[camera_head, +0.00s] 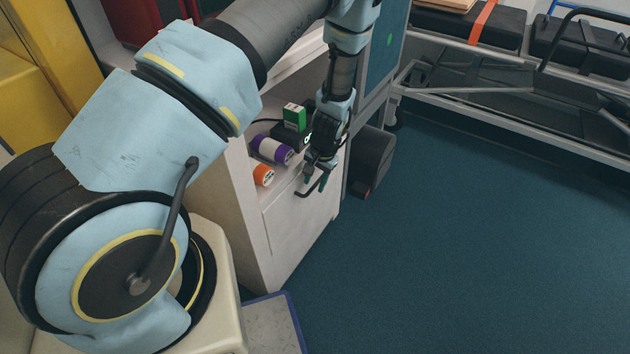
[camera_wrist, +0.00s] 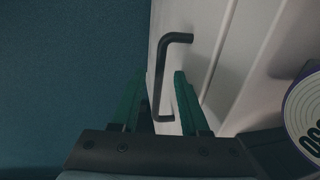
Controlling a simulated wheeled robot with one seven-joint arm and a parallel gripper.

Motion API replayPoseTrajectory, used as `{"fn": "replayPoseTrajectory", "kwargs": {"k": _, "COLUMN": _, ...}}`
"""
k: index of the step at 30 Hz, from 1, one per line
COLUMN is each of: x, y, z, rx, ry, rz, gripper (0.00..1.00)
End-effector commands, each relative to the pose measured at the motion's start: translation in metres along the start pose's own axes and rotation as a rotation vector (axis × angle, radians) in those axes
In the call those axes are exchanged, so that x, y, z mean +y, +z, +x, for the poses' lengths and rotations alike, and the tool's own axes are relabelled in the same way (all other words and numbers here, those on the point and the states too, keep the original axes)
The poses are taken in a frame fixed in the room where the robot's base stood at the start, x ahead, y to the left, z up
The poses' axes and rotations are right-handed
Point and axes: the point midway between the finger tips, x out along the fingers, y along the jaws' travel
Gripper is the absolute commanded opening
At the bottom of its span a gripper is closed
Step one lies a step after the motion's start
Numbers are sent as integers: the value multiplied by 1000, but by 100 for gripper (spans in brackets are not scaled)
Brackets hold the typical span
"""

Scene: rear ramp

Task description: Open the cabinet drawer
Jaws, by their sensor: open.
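The white cabinet (camera_head: 262,236) stands in the middle of the head view, with an open shelf above its drawer front (camera_head: 296,220). The drawer looks shut. A dark bar handle sticks out from the drawer front; in the wrist view the handle (camera_wrist: 161,80) runs up and down the picture. My gripper (camera_head: 318,182) is at the handle in the head view. In the wrist view my gripper (camera_wrist: 158,100) has its two green fingers apart, with the near part of the handle between them. I cannot tell whether either finger touches it.
On the shelf lie a purple-and-white roll (camera_head: 272,150), an orange-and-white roll (camera_head: 263,175) and a green box (camera_head: 294,115). A black case (camera_head: 372,160) stands behind the cabinet. A stretcher frame (camera_head: 500,100) is at the back right. The blue floor (camera_head: 450,250) is clear.

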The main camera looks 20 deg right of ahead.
Motion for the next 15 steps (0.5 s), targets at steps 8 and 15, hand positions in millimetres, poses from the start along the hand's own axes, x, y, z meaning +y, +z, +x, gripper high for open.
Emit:
{"fn": "replayPoseTrajectory", "kwargs": {"k": 8, "x": 0, "y": 0, "z": 0, "rx": 0, "ry": 0, "rz": 0, "gripper": 22}}
{"fn": "replayPoseTrajectory", "kwargs": {"k": 15, "x": 0, "y": 0, "z": 0, "rx": 0, "ry": 0, "rz": 0, "gripper": 0}}
